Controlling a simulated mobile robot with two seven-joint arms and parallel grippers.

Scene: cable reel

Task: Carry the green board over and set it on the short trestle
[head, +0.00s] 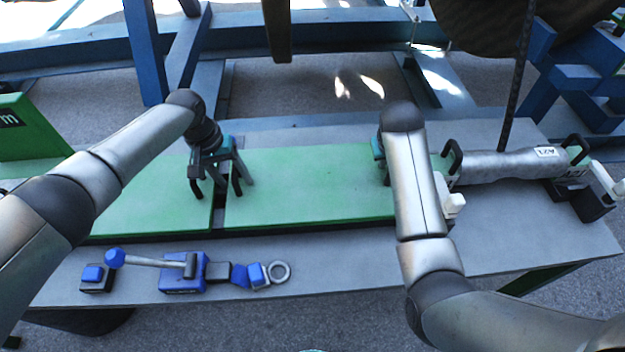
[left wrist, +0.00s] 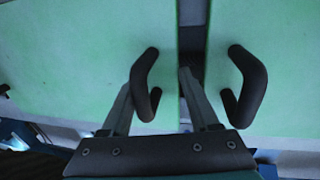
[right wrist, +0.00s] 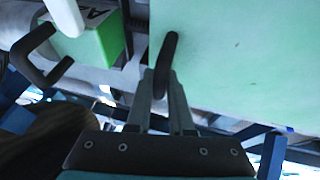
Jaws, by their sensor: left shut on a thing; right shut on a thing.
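A green board (head: 305,180) lies flat over the grey bench, with a black handle near each end. My left gripper (head: 217,175) is at its left end. In the left wrist view, its fingers are around this board's handle (left wrist: 143,72); the handle of a second green board (left wrist: 275,110) is just outside them. My right gripper is mostly hidden behind my forearm in the head view. In the right wrist view, the right gripper (right wrist: 163,85) is shut on the board's other handle (right wrist: 170,50). I cannot tell which support is the short trestle.
The second green board (head: 150,205) lies left, across a narrow gap. A grey cylinder (head: 500,165) with black handles lies right. A blue lever tool (head: 185,275) and small box (head: 96,277) lie in front. Blue frames (head: 590,75) and a dark reel (head: 490,25) stand behind.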

